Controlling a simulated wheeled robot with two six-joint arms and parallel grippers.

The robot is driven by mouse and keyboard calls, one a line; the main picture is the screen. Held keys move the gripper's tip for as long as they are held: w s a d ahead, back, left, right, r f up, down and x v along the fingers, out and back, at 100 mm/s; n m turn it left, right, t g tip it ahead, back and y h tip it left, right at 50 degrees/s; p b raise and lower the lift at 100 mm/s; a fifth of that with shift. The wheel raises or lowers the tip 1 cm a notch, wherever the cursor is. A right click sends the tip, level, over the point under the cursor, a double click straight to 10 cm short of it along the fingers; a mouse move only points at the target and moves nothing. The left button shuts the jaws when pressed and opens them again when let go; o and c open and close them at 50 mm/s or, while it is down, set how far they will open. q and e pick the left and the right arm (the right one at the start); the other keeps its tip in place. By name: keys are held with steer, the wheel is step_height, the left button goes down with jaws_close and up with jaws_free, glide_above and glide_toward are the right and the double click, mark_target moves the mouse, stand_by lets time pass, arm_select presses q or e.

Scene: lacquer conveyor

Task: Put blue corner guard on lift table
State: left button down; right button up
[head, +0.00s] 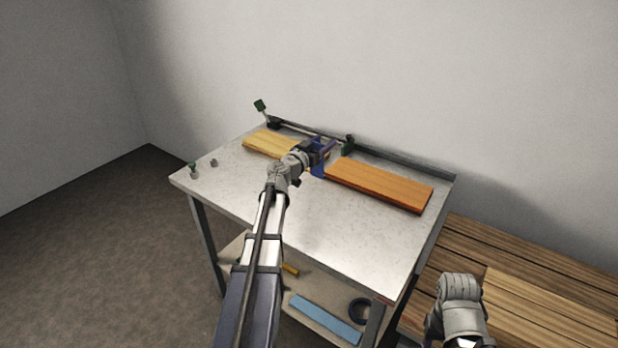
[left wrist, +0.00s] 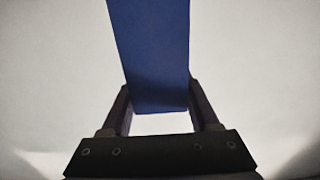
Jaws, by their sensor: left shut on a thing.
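The blue corner guard (head: 318,169) is in my left gripper (head: 325,148) above the back middle of a pale-topped table (head: 310,230). In the left wrist view the blue guard (left wrist: 152,55) stands as a flat blue strip between the two dark fingers (left wrist: 160,110), which are shut on it. In the head view my gripper partly hides it, and I cannot tell if it touches the tabletop. No other table shows, and I cannot tell whether this one is the lift table. Part of my right arm shows at the lower right; its fingertips are out of view.
An orange board (head: 380,183) lies right of the guard, and a yellow board (head: 266,143) lies left. A green-handled clamp (head: 261,106) stands at the back edge. A lower shelf holds a blue strip (head: 326,319) and a dark ring (head: 360,311). Wooden planks (head: 540,303) lie right. The table's front is clear.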

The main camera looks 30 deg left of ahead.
mark_target(317, 171)
arm_select(q)
step_height(317, 171, down, 6)
steer(key=b, duration=0.5)
steer(key=shift+a+f+b, duration=0.1)
steer(key=shift+f+b, duration=0.05)
steer(key=shift+b, duration=0.2)
step_height(317, 171, down, 4)
steer(key=b, duration=0.3)
steer(key=shift+r, duration=0.25)
steer(key=shift+f+b, duration=0.15)
steer(key=shift+b, duration=0.25)
steer(key=shift+c, duration=0.7)
jaws_free()
